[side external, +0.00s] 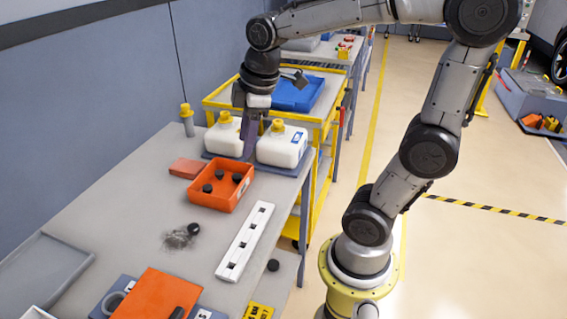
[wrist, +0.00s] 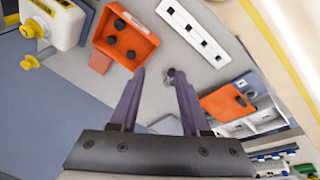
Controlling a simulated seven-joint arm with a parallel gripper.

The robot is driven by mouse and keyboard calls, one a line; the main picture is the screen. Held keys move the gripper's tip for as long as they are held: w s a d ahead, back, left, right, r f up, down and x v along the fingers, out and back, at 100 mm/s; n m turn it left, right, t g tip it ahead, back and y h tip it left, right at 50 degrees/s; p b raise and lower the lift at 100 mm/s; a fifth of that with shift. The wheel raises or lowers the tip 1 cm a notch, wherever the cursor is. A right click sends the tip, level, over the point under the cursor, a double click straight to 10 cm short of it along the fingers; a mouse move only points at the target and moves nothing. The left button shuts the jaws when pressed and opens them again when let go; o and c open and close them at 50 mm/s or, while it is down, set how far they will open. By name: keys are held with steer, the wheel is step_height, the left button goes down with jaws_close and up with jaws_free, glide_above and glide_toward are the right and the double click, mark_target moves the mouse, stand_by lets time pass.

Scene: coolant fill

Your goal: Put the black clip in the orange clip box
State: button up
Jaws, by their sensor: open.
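The black clip (side external: 193,229) lies alone on the grey table over a dark smudge. In the wrist view the black clip (wrist: 171,74) shows between the fingertips, nearer the right one, with bare table around it. The orange clip box (side external: 222,206) stands farther back on the table and holds several black clips. It also shows in the wrist view (wrist: 146,48), up and left of the fingertips. My gripper (side external: 249,150) is high at the back, by the white jugs. In the wrist view my gripper (wrist: 160,76) has its fingers apart and nothing between them, well away from the clip.
Two white jugs (side external: 284,149) with yellow caps stand behind the box. A white slotted strip (side external: 246,241) lies right of the clip. A small black round part (side external: 273,265) lies near the right edge. An orange board (side external: 155,292) is in front. Table left of the clip is clear.

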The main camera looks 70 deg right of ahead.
steer(key=s+a+m+t, duration=0.1)
steer(key=s+a+m, duration=0.1)
steer(key=s, duration=0.3)
steer(key=s+a+f+m+t, duration=0.1)
steer(key=s+a+m, duration=0.2)
steer(key=s+m, duration=0.1)
steer(key=shift+s+a+f+m+y, duration=0.15)
steer(key=shift+s+m+y, duration=0.2)
steer(key=shift+s, duration=0.3)
